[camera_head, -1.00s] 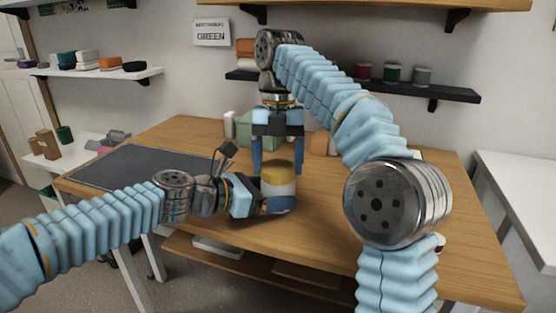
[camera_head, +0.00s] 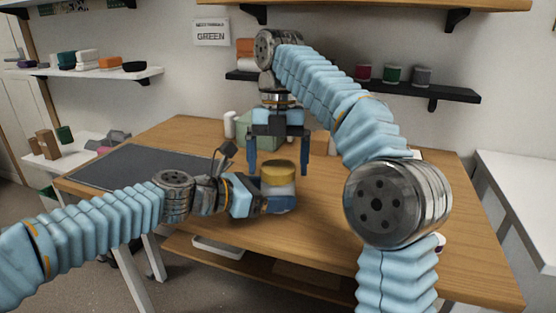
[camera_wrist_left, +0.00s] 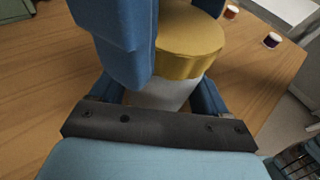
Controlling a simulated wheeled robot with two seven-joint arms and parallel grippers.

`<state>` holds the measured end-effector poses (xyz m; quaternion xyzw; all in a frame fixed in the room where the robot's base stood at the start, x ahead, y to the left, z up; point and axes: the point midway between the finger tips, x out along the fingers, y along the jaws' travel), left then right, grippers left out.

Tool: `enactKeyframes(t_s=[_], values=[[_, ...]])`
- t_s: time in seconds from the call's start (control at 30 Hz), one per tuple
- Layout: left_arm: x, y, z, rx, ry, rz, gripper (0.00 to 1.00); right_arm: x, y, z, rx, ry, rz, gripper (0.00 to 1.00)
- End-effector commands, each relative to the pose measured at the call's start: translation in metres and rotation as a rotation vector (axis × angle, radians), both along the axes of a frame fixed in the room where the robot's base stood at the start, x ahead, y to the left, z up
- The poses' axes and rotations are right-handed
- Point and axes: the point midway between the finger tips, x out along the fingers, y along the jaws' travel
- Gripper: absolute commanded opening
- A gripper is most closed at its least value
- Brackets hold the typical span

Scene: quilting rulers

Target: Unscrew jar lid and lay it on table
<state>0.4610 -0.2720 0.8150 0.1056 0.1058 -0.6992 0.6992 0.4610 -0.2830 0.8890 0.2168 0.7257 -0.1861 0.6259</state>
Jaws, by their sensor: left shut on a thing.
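The jar (camera_head: 284,190) is pale with a gold lid (camera_head: 278,172) on top, upright over the wooden table (camera_head: 350,225). My left gripper (camera_head: 278,203) is shut around the jar's body from the left, below the lid. In the left wrist view the gold lid (camera_wrist_left: 188,45) sits on the whitish jar (camera_wrist_left: 162,94), with blue fingers beside it. My right gripper (camera_head: 278,170) points down over the jar. Its fingers are spread, one on each side of the lid, apparently with gaps. Whether the lid is loosened cannot be seen.
A dark mat (camera_head: 140,168) covers the table's left part. A green box (camera_head: 258,137) and a white bottle (camera_head: 229,124) stand behind the jar. Two small spools (camera_wrist_left: 271,40) lie near the table edge in the left wrist view.

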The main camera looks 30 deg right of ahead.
Motion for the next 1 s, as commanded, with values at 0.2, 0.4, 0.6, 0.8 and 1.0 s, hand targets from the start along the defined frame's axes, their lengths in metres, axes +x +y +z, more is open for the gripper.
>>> enactKeyframes(t_s=[0.2, 0.4, 0.6, 0.8, 1.0], values=[[0.0, 0.0, 0.0, 0.0, 0.0, 0.0, 0.39, 0.0, 0.0, 0.0, 0.0, 0.0, 0.0, 0.99], [0.0, 0.0, 0.0, 0.0, 0.0, 0.0, 0.95, 0.0, 0.0, 0.0, 0.0, 0.0, 0.0, 0.99], [0.0, 0.0, 0.0, 0.0, 0.0, 0.0, 1.0, 0.0, 0.0, 0.0, 0.0, 0.0, 0.0, 0.99], [0.001, 0.012, 0.004, 0.0, -0.001, 0.002, 1.0, 0.0, 0.0, 0.0, 0.0, 0.0, 0.0, 0.99], [0.001, 0.054, 0.017, 0.0, -0.002, 0.004, 1.0, 0.0, 0.0, 0.0, 0.0, 0.0, 0.0, 0.99]])
